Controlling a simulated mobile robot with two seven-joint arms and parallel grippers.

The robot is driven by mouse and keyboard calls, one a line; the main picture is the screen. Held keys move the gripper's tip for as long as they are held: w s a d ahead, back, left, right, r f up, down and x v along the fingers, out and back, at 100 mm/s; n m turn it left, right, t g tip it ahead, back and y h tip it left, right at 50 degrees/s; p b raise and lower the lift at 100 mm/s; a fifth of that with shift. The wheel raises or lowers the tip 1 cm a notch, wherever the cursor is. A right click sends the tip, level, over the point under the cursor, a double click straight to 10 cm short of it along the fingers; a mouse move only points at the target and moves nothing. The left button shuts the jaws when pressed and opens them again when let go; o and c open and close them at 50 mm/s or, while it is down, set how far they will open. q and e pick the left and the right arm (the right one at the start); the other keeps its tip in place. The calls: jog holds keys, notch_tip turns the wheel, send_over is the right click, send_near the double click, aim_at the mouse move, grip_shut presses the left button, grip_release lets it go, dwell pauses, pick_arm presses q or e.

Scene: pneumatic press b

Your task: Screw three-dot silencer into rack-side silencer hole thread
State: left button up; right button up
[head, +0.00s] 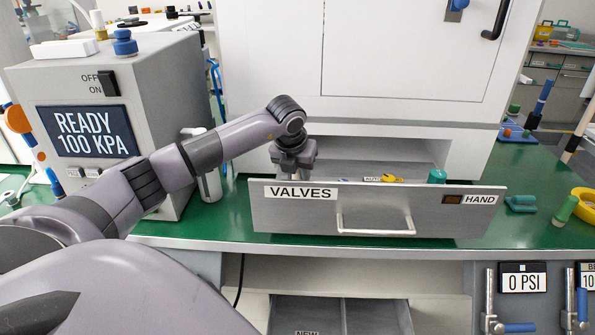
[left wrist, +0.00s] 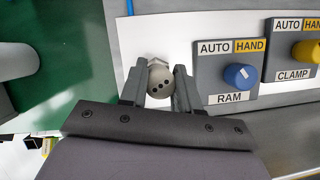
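The three-dot silencer (left wrist: 160,84) shows in the left wrist view as a grey round end with three dark dots, with a paler collar just beyond it. My left gripper (left wrist: 160,92) has one finger on each side of it and appears shut on it. A white panel lies behind the silencer, left of the RAM switch. The silencer hole thread itself is hidden, so I cannot tell how the silencer sits in it. In the head view my left gripper (head: 292,168) points down behind the left end of the VALVES drawer front (head: 375,208). My right gripper is not in view.
The blue RAM knob (left wrist: 240,75) and yellow CLAMP knob (left wrist: 305,49) stand right of the left gripper. The open drawer has a handle (head: 376,230). The grey READY 100 KPA box (head: 175,110) stands left. Green bench top (head: 520,225) is clear between small parts at right.

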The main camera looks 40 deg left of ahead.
pick_arm(q)
jog(key=shift+c, duration=0.7)
jog(key=m+h, duration=0.2)
jog(key=m, duration=0.4)
jog(key=m+h, duration=0.2)
jog(key=m, duration=0.4)
jog(key=o, duration=0.8)
jog(key=n+y, duration=0.1)
jog(key=n, duration=0.5)
jog(key=shift+t+y, duration=0.3)
jog(key=shift+y, duration=0.1)
jog(key=n+y, duration=0.2)
jog(key=n, duration=0.4)
